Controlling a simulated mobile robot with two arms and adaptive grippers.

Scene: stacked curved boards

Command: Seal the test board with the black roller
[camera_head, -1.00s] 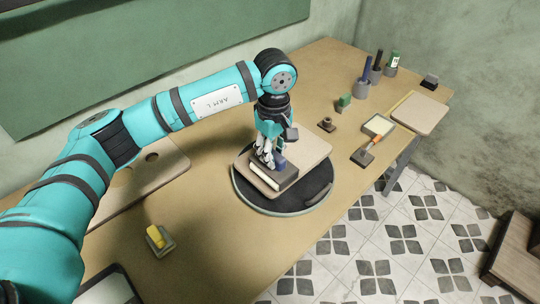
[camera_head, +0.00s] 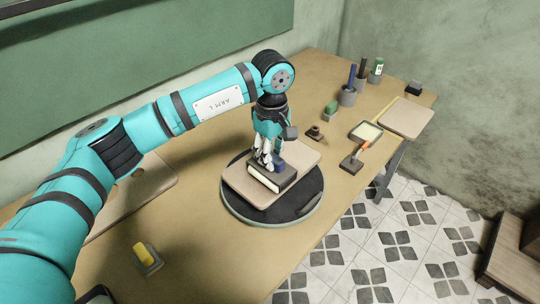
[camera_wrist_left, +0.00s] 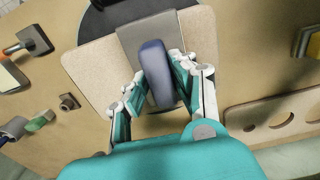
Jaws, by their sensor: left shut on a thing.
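The pale tan board (camera_head: 243,184) lies on a round black turntable (camera_head: 308,200). It also shows in the left wrist view (camera_wrist_left: 95,62). My left gripper (camera_head: 267,160) is shut on the blue handle of a dark block tool (camera_head: 271,178) with a cream front side. The blue handle (camera_wrist_left: 155,72) stands between the fingers, over the grey block (camera_wrist_left: 142,32). The block appears to rest on the board; its underside is hidden. An orange-handled tool with a dark head (camera_head: 351,163) lies apart on the table; I cannot tell whether it is the black roller. My right gripper is not in view.
A shallow tray (camera_head: 366,132), a second board (camera_head: 406,121), a green block (camera_head: 331,111) and cups with tools (camera_head: 347,96) stand at the right. A yellow-topped block (camera_head: 146,255) stands at front left. A board with holes (camera_head: 130,196) lies behind my arm.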

